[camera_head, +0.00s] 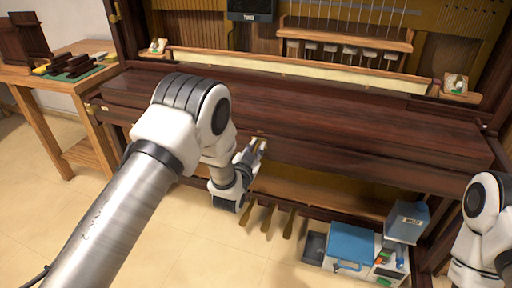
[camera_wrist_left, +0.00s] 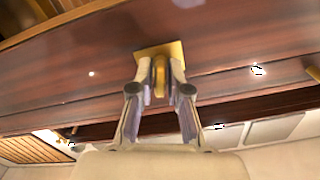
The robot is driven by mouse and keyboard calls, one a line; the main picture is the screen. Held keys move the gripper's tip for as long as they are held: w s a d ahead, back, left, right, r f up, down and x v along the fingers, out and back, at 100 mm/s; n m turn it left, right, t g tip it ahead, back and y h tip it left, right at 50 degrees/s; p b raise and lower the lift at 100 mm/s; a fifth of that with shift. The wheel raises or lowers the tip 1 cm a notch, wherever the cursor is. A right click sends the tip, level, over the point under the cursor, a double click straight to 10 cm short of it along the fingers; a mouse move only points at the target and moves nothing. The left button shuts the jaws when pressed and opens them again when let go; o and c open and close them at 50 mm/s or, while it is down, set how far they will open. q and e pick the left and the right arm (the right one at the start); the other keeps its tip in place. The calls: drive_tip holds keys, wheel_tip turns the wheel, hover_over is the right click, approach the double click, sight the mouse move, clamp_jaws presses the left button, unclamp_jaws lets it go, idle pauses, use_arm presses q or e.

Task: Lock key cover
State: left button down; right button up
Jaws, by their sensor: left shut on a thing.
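The piano's key cover (camera_head: 300,125) is dark reddish-brown wood and lies closed, with no keys showing. In the left wrist view its front face (camera_wrist_left: 80,60) carries a brass lock plate (camera_wrist_left: 147,50) with a brass key (camera_wrist_left: 160,78) standing out from it. My left gripper (camera_head: 260,146) is at the front edge of the cover. In the left wrist view my left gripper (camera_wrist_left: 160,88) is shut on the brass key, one finger on each side. The lock plate is mostly hidden by my gripper in the head view. My right arm shows at the right edge, but its gripper is out of view.
A side table (camera_head: 85,75) with dark parts stands at the left. Brass pedals (camera_head: 268,218) are below the piano. The floor at lower left is clear.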

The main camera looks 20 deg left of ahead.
use_arm(q)
drive_tip(key=m, duration=0.3)
drive_tip(key=shift+d+m, duration=0.1)
drive_tip(key=shift+m, duration=0.3)
drive_tip(key=m, duration=0.3)
drive_tip(key=shift+m, duration=0.3)
drive_tip(key=m, duration=0.3)
drive_tip(key=shift+d+f+m+b, duration=0.1)
drive_tip(key=shift+f+m+b, duration=0.05)
drive_tip(key=shift+m+b, duration=0.15)
drive_tip(key=shift+f+m, duration=0.1)
drive_tip(key=shift+m, duration=1.7)
drive_tip(key=c, duration=1.2)
unclamp_jaws()
drive_tip(key=shift+c, duration=0.2)
